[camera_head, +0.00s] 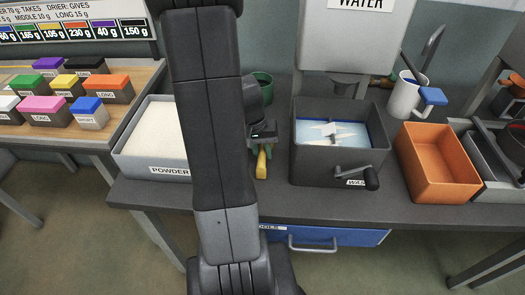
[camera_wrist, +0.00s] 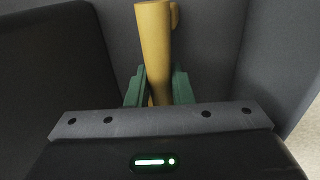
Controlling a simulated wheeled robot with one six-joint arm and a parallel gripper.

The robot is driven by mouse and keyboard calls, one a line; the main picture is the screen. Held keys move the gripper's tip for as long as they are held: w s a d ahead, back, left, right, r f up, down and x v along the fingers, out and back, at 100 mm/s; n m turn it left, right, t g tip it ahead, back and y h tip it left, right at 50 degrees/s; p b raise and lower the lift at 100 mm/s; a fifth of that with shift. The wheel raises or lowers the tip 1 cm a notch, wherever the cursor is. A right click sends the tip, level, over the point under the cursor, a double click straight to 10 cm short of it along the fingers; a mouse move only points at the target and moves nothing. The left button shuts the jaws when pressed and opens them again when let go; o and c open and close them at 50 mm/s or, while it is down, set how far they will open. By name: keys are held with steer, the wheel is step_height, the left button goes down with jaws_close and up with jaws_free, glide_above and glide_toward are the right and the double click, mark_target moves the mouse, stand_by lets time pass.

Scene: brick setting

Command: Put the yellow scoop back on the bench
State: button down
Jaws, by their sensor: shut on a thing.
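The yellow scoop (camera_head: 262,163) shows in the head view between the powder bin and the wash tub, over the dark grey bench (camera_head: 275,196). My gripper (camera_head: 262,143) is shut on it, with the scoop's lower part showing below the fingers. In the wrist view the scoop's yellow shaft (camera_wrist: 154,40) stands between my green fingers (camera_wrist: 159,88). I cannot tell whether the scoop touches the bench.
The white-filled powder bin (camera_head: 150,170) is close on the left. The dark wash tub (camera_head: 310,170), with a crank, is close on the right. An orange bin (camera_head: 440,165) stands further right. A green container (camera_head: 262,85) is behind. A narrow strip of bench is free between bin and tub.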

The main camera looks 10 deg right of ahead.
steer(key=shift+f, duration=0.25)
steer(key=c, duration=1.2)
jaws_free()
steer(key=a+r, duration=0.1)
steer(key=r, duration=0.8)
steer(key=a+r+p, duration=0.1)
steer(key=r, duration=0.3)
steer(key=shift+w+a+r, duration=0.3)
steer(key=shift+w+r, duration=0.05)
